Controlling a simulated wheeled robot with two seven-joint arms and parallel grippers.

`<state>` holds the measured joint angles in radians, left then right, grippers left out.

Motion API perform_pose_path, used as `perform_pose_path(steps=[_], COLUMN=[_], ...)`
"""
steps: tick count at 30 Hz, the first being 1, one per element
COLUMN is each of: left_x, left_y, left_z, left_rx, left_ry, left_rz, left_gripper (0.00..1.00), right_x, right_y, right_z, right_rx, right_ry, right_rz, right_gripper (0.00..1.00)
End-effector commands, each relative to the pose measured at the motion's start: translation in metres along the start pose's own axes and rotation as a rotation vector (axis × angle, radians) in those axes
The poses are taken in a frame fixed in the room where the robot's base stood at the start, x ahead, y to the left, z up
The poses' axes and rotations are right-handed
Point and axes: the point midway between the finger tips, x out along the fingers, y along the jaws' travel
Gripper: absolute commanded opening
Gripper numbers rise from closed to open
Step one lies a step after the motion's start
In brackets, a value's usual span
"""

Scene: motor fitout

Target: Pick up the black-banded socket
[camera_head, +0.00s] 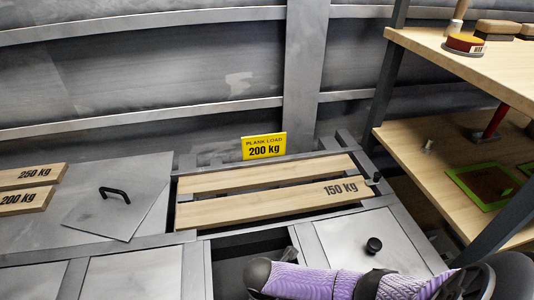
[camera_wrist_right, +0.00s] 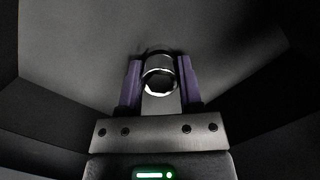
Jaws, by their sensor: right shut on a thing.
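A shiny socket (camera_wrist_right: 159,66) stands between the two purple fingers of my right gripper (camera_wrist_right: 160,76) in the right wrist view. The gripper is shut on it. A dark line shows near its far end, but the dim light leaves its band unclear. The socket is over or on a grey floor inside a dark-walled recess; I cannot tell whether it touches the floor. In the head view my right arm reaches over the dark open bay at the bottom middle, and its gripper and the socket are hidden. My left gripper is not in view.
The open bay (camera_head: 232,247) has metal edges. Planks marked 150 kg (camera_head: 270,205) lie behind it. A loose plate with a black handle (camera_head: 115,194) is at left, and a lid with a black knob (camera_head: 374,246) is at right. A wooden shelf (camera_head: 450,165) stands at far right.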

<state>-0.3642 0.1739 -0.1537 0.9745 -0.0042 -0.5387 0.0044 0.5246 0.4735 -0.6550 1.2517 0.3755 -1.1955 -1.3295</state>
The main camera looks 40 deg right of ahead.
Motion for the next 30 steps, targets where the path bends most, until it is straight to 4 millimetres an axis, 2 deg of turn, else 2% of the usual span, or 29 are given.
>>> perform_pose_path(steps=[7,11,16,18,21,25,30], left_x=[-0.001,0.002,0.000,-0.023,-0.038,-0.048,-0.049], left_y=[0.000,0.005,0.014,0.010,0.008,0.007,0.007], left_z=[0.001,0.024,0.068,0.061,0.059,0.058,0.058], left_rx=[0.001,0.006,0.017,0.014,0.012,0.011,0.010], left_ry=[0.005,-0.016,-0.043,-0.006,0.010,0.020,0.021], left_rz=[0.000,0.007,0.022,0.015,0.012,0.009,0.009], left_gripper=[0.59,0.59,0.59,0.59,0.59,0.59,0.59], right_x=[-0.003,-0.013,-0.032,-0.064,-0.086,-0.099,-0.101], right_y=[0.000,0.001,0.001,0.003,0.002,0.001,0.001], right_z=[0.000,0.002,0.005,0.011,0.014,0.015,0.015], right_rx=[0.000,0.000,0.001,0.002,0.001,0.001,0.003], right_ry=[0.000,-0.001,-0.001,-0.003,-0.003,-0.001,-0.001], right_rz=[0.000,0.003,0.005,0.013,0.010,0.006,0.000], right_gripper=[0.00,0.00,0.00,0.00,0.00,0.00,0.00])
